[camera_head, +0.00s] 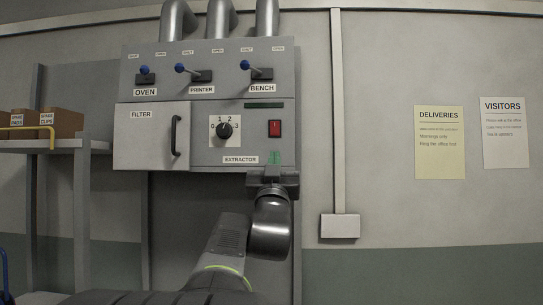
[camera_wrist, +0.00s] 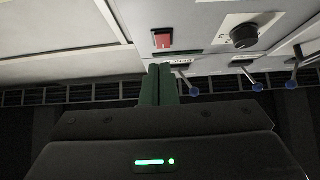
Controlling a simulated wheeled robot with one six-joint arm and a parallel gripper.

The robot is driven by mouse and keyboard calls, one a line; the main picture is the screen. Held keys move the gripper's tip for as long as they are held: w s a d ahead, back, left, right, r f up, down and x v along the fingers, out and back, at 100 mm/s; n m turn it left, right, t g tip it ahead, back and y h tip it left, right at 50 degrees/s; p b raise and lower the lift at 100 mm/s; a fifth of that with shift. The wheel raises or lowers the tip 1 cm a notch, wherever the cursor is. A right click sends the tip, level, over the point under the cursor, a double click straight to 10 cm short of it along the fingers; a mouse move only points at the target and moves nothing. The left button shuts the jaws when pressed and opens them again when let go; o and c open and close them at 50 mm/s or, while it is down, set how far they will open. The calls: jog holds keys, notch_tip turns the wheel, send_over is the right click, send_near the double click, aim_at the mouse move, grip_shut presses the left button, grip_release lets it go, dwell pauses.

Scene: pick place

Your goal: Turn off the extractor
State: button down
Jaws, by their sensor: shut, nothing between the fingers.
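The extractor panel (camera_head: 195,130) is a grey box on the wall, with an EXTRACTOR label (camera_head: 240,160) low on its front. It carries a red rocker switch (camera_head: 275,128) at the right and a black dial (camera_head: 225,130) marked 0 to 3; I cannot tell its exact setting. In the wrist view the red switch (camera_wrist: 163,40) and dial (camera_wrist: 243,36) show beyond my fingers. My gripper (camera_head: 274,158) is just below the red switch in the head view. Its green fingers (camera_wrist: 160,70) are shut and empty. I see no contact with the switch.
Blue-knobbed levers for OVEN (camera_head: 145,70), PRINTER (camera_head: 181,68) and BENCH (camera_head: 246,65) stick out above. A FILTER door (camera_head: 150,140) with a black handle (camera_head: 176,135) is at the left. A shelf (camera_head: 70,144) holds cartons (camera_head: 62,123).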

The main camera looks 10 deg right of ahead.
jog(key=shift+b+v, duration=0.45)
jog(key=shift+v, duration=1.7)
jog(key=shift+w, duration=0.2)
